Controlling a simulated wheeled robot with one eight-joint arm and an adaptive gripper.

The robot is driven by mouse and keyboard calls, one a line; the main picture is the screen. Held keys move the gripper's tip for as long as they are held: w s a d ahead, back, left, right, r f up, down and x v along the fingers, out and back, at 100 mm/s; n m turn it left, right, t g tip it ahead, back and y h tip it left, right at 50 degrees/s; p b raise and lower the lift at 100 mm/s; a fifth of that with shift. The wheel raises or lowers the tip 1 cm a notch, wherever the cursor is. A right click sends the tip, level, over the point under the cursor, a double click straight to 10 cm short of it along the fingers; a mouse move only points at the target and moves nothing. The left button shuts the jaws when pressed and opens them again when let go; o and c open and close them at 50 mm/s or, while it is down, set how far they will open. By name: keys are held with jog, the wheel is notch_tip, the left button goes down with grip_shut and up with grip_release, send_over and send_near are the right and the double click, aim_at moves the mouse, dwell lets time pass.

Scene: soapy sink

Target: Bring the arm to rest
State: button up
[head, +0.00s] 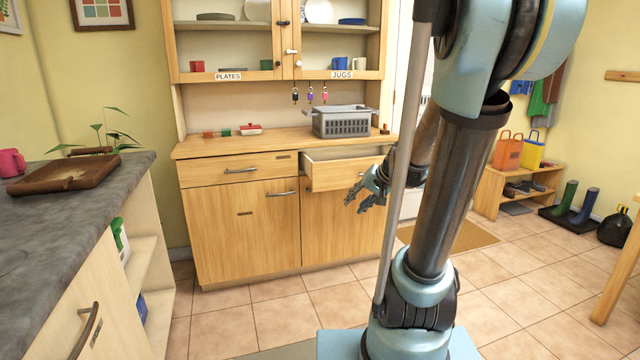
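My arm rises at the right of the head view, its column and links passing in front of the cabinet. My gripper (356,204) hangs at the far end of the arm, low in front of the dresser (243,224) and just below the pulled-out drawer (342,172). Its fingers look spread with nothing between them. I cannot tell whether the gripper touches the dresser front.
A grey basket (343,122) stands on the dresser top. A stone counter (60,215) with a wooden tray (68,177) and a pink mug (11,163) is at left. A bench (490,190) and boots (584,206) are at right. Tiled floor between is clear.

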jog(key=s+d+f+n+g+h, duration=0.1)
jog(key=s+d+f, duration=0.1)
jog(key=s, duration=0.5)
jog(key=s+d+f+n+g+h, duration=0.1)
jog(key=s+d+f+h, duration=0.1)
jog(key=s, duration=0.6)
jog(key=s+d+f+n+g+h, duration=0.1)
jog(key=s+d+f+g+h, duration=0.1)
jog(key=s, duration=0.6)
jog(key=shift+s+d+f, duration=0.15)
jog(key=shift+d+f, duration=0.2)
jog(key=shift+f, duration=0.25)
jog(key=shift+w+f, duration=0.2)
jog(key=shift+w, duration=0.25)
